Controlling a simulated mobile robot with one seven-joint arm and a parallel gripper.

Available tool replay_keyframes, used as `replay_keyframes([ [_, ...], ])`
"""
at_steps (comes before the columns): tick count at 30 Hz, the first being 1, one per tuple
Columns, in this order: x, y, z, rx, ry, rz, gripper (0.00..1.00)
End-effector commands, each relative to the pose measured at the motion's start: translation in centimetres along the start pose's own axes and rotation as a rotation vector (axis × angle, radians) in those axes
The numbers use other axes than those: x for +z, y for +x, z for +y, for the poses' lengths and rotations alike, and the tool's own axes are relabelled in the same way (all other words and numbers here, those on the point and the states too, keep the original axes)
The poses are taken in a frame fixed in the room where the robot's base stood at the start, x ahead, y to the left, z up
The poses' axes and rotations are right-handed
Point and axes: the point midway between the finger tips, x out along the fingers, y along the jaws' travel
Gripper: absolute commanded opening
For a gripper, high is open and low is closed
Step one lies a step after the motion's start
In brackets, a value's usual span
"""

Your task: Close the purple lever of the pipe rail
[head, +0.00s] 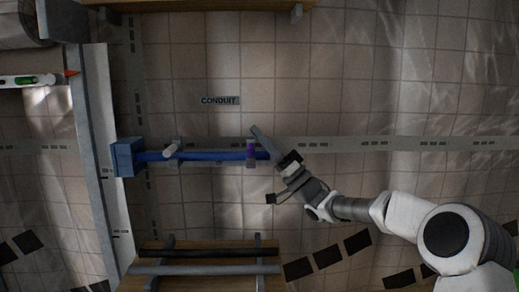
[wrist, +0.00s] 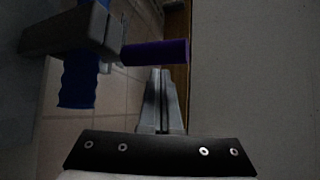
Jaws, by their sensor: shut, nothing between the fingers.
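The purple lever (head: 251,150) is a short purple bar near the right end of the blue pipe on the wall rail. My gripper (head: 272,160) is at the right end of the pipe, just right of the lever. In the wrist view my gripper (wrist: 161,75) has its fingers together and empty, with the tips right at the lever's lower edge. I cannot tell whether they touch it.
A blue box (head: 125,158) ends the pipe at the left. A "CONDUIT" label (head: 220,100) is above. The tiled area around the rail is clear.

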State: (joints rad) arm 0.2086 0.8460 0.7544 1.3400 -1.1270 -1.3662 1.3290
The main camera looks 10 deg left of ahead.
Motion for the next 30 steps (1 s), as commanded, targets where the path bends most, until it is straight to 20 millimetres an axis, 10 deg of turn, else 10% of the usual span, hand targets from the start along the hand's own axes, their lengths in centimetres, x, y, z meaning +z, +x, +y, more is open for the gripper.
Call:
replay_keyframes([
  [30,2.1,-2.5,0.6,-0.151,-0.128,-0.001,0.00],
])
